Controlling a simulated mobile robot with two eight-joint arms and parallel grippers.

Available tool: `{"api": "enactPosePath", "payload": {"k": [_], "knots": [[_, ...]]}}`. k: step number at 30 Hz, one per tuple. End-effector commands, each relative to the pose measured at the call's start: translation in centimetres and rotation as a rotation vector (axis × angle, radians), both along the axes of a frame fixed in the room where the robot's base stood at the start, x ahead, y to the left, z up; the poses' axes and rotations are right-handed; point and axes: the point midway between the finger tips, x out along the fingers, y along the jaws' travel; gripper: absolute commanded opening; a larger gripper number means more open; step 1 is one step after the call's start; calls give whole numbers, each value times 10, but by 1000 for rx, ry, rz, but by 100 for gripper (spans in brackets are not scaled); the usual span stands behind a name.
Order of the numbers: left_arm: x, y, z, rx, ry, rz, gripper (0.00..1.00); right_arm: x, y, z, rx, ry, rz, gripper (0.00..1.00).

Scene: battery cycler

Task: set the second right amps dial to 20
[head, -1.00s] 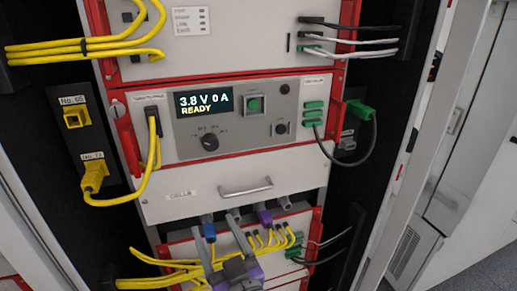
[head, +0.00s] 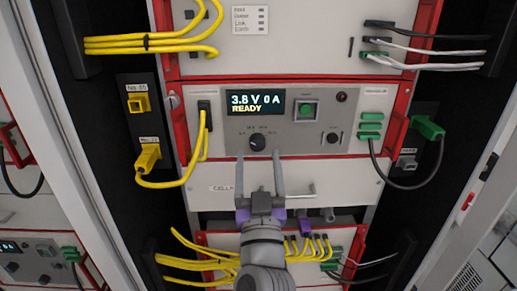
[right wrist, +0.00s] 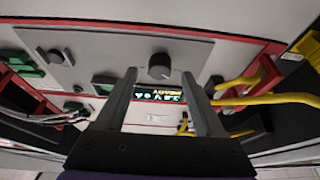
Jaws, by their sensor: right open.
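The amps dial (head: 257,142) is a round black knob below the display on the middle panel (head: 320,142). Scale marks surround it, too small to read. The display (head: 255,104) reads 3.8 V 0 A READY. My right gripper (head: 259,161) is open and empty, pointing up, with its fingertips just below the dial, one to each side. In the right wrist view, which is upside down, the dial (right wrist: 159,66) shows between and beyond the fingertips of the gripper (right wrist: 160,74). I cannot tell whether they touch the panel. My left gripper is not in view.
Yellow cables (head: 202,145) hang at left, a dark cable (head: 405,184) at right. A drawer with a handle (head: 300,193) lies below, behind my gripper.

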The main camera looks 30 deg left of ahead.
Motion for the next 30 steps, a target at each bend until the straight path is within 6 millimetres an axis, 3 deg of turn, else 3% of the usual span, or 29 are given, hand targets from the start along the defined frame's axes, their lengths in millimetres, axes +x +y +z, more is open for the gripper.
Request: {"api": "enactPosePath", "payload": {"k": [6,16,27,30], "knots": [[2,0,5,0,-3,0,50,17,10,9,0,0,0,71],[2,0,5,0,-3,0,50,19,11,9,1,0,0,69],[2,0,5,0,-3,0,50,18,12,9,0,0,0,2],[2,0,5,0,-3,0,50,18,12,9,0,0,0,0]]}}
